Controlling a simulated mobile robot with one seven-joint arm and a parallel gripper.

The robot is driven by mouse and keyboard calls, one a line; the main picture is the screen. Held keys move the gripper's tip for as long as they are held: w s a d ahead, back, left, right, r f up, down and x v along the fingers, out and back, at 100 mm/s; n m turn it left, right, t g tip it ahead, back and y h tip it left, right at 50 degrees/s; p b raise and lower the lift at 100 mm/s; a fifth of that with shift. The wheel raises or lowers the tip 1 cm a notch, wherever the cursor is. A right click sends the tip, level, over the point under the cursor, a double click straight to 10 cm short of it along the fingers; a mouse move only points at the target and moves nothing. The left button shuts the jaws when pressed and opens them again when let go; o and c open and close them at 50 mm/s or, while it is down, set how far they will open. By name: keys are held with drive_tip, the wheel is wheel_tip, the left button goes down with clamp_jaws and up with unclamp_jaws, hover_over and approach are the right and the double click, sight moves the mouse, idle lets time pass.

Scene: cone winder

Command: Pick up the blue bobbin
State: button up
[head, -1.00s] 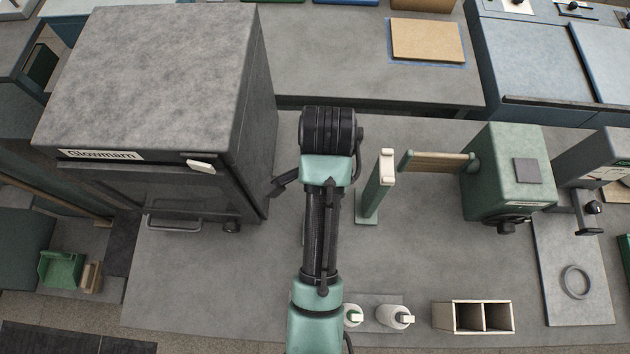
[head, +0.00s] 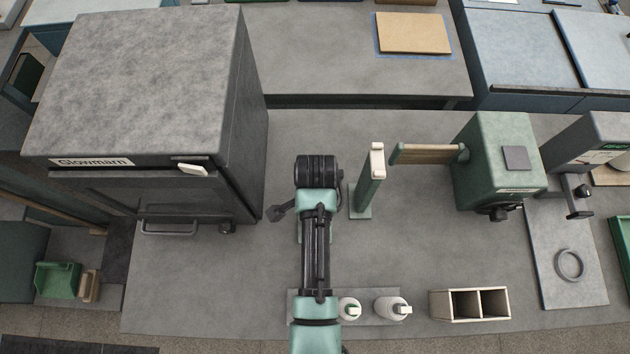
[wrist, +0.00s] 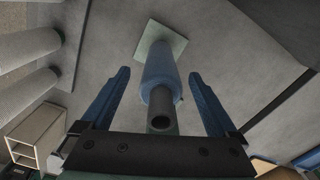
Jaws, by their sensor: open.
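The blue bobbin (wrist: 159,68) stands on a pale square base plate (wrist: 172,38) in the wrist view. A dark hollow tube end at its top points toward the camera. My gripper (wrist: 160,74) is open, with one blue finger on each side of the bobbin in the picture. A gap shows on both sides, and neither finger appears to touch it. In the head view my arm hides the bobbin and the jaws cannot be made out.
A dark oven-like cabinet (head: 150,90) stands left of my arm. A green post (head: 368,185) and the green winder (head: 497,165) are to the right. White cones (head: 392,308) and a wooden two-compartment box (head: 440,305) are near the front edge. Bare table lies between post and box.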

drive_tip(key=c, duration=1.3)
drive_tip(key=shift+o, duration=0.2)
drive_tip(key=shift+r, duration=0.1)
